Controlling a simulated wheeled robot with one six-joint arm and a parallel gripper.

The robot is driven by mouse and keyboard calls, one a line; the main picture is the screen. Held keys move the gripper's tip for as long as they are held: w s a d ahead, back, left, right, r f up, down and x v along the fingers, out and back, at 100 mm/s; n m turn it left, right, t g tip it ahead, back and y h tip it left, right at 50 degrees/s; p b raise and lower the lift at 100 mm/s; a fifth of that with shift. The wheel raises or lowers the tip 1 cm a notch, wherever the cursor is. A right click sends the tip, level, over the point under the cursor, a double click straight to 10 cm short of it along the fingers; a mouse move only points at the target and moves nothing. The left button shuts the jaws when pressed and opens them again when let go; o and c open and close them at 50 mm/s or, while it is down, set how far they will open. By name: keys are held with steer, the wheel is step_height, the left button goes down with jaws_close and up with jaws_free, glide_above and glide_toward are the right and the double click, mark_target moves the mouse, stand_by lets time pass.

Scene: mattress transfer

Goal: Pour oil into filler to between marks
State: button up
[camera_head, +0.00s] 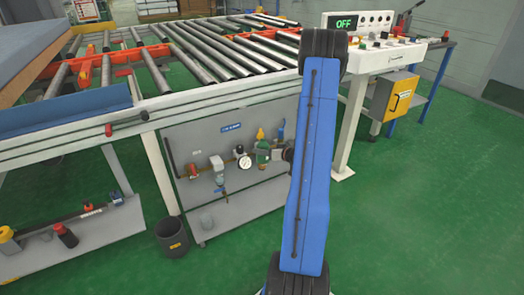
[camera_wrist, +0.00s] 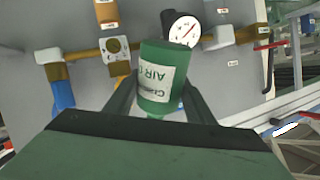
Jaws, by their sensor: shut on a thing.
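My gripper (camera_wrist: 158,103) is shut on a green oil bottle (camera_wrist: 158,72), with one finger on each side. The bottle's white label, reading "AIR O...", is upside down in the wrist view. In the head view the green bottle (camera_head: 262,154) is in front of the grey panel, with my gripper (camera_head: 276,154) at its right and a yellow tip above it. I cannot make out the filler or its marks; the bottle and arm cover part of the panel. No oil stream shows.
A round gauge (camera_head: 242,157) is just left of the bottle; it also shows in the wrist view (camera_wrist: 184,29). Brass piping (camera_wrist: 82,53) runs along the panel (camera_head: 250,195).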

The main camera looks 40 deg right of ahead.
steer(key=shift+w+d+f+n+t+h, duration=0.1)
steer(key=shift+w+d+n+t+h, duration=0.05)
steer(key=shift+n+t, duration=0.25)
steer(key=shift+w+d+n+t+h, duration=0.15)
steer(key=shift+n+t, duration=0.15)
steer(key=shift+t, duration=0.2)
steer(key=shift+w+d+n+t, duration=0.15)
steer(key=shift+n+t, duration=0.35)
steer(key=shift+t, duration=0.05)
steer(key=shift+w+d+n+t, duration=0.15)
steer(key=shift+n+t, duration=0.35)
steer(key=shift+t, duration=0.05)
